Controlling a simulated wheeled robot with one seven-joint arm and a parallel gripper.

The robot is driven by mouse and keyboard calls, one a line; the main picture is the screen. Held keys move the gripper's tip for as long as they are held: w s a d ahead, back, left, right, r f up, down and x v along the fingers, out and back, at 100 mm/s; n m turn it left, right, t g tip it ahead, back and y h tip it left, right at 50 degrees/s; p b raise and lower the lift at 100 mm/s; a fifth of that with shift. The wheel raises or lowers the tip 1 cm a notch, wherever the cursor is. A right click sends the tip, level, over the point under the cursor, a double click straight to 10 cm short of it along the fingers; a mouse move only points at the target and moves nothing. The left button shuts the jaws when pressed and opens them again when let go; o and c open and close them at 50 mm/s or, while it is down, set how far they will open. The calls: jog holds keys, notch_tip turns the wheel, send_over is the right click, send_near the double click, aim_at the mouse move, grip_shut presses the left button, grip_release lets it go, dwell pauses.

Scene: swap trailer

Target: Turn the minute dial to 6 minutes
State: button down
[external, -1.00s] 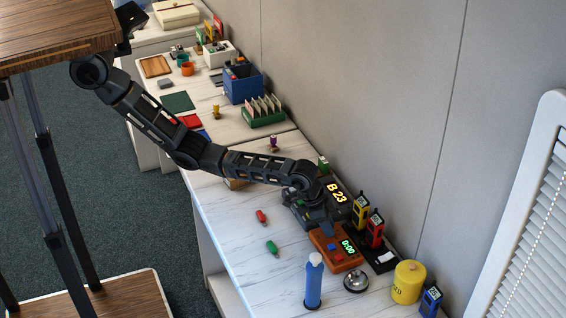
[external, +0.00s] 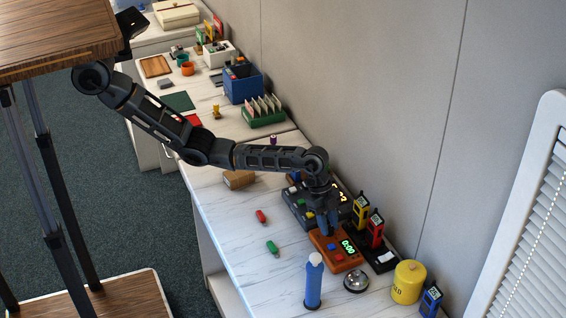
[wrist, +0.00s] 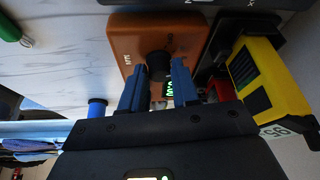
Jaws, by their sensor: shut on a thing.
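The timer is an orange-brown box (external: 349,262) on the white table, with a green display (external: 348,246) reading 0:00, and red and blue buttons. In the wrist view the timer (wrist: 125,38) shows its round black minute dial (wrist: 158,65). My gripper (wrist: 158,80) has its two blue fingers on either side of the dial, shut on it. In the external view my gripper (external: 327,230) points down at the timer's back end and hides the dial. In the wrist view the green display (wrist: 169,89) is partly covered by a finger.
A yellow handset (external: 361,210) and a red handset (external: 375,230) stand in a black dock right of the timer. A silver bell (external: 356,281), a blue bottle (external: 314,281) and a yellow canister (external: 407,282) stand in front. A grey button console (external: 298,208) lies behind.

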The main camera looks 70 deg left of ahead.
jog(key=shift+m+g+b, duration=0.5)
jog(key=shift+m+b, duration=0.25)
jog(key=shift+m, duration=0.55)
jog(key=c, duration=0.9)
grip_release()
jog(key=shift+w, duration=0.1)
jog(key=v, duration=0.7)
jog(key=shift+a+r, duration=0.2)
jog(key=shift+r, duration=0.15)
